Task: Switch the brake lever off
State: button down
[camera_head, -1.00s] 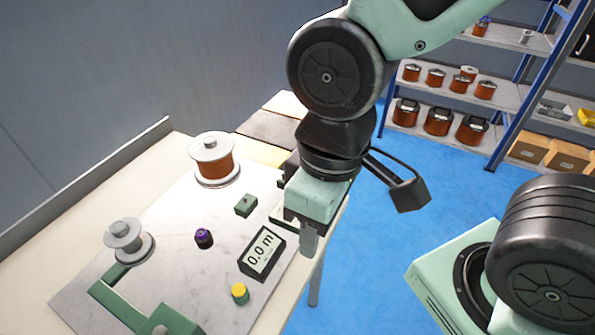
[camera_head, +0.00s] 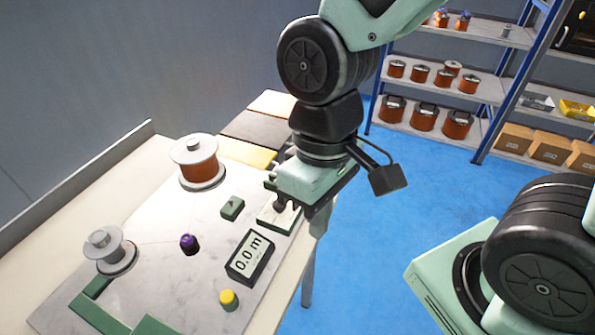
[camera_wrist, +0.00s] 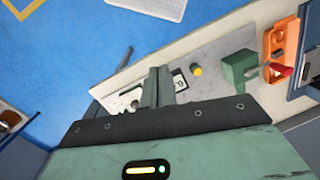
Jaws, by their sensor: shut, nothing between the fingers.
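A green-edged plate with a white face (camera_head: 277,221) lies on the winder's board, just behind the counter. A small dark upright part (camera_head: 280,203) stands over it, partly covered by my gripper; it may be the brake lever, but its position cannot be read. The white face with dark marks also shows in the wrist view (camera_wrist: 122,102), left of the fingers. My gripper (camera_head: 319,226) is shut and empty, pointing down at the board's right edge. In the wrist view its fingertips (camera_wrist: 158,70) are together beside the plate; I cannot tell whether they touch anything.
The counter (camera_head: 249,257) reads 0.0 m. A yellow button (camera_head: 228,299), purple knob (camera_head: 188,243), green block (camera_head: 232,208), copper spool (camera_head: 197,160) and empty spool (camera_head: 106,247) stand on the board. Shelves (camera_head: 435,95) stand beyond the blue floor, which is clear right of the table.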

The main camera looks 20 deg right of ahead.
jog(key=w+d+f+m+g+y+b, duration=0.2)
jog(key=w+d+f+m+y+b, duration=0.1)
jog(key=w+f+m+y+b, duration=0.25)
jog(key=w+d+f+m+g+y+b, duration=0.2)
jog(key=w+d+f+m+y, duration=0.1)
jog(key=w+f+m+y, duration=0.35)
jog(key=w+d+f+m+t+y+b, duration=0.2)
jog(key=w+d+f+m+t+y, duration=0.1)
jog(key=d+m+t, duration=0.3)
jog(key=w+d+f+m+t+y+b, duration=0.3)
jog(key=w+d+m+t, duration=0.3)
jog(key=d, duration=0.5)
jog(key=f+m, duration=0.1)
jog(key=m, duration=0.1)
jog(key=shift+d+f+m+t, duration=0.15)
jog(key=shift+f+m+t, duration=0.15)
jog(key=shift+w, duration=0.1)
jog(key=p+x, duration=0.1)
jog(key=x, duration=1.3)
jog(key=shift+r+p, duration=0.2)
jog(key=shift+p, duration=0.1)
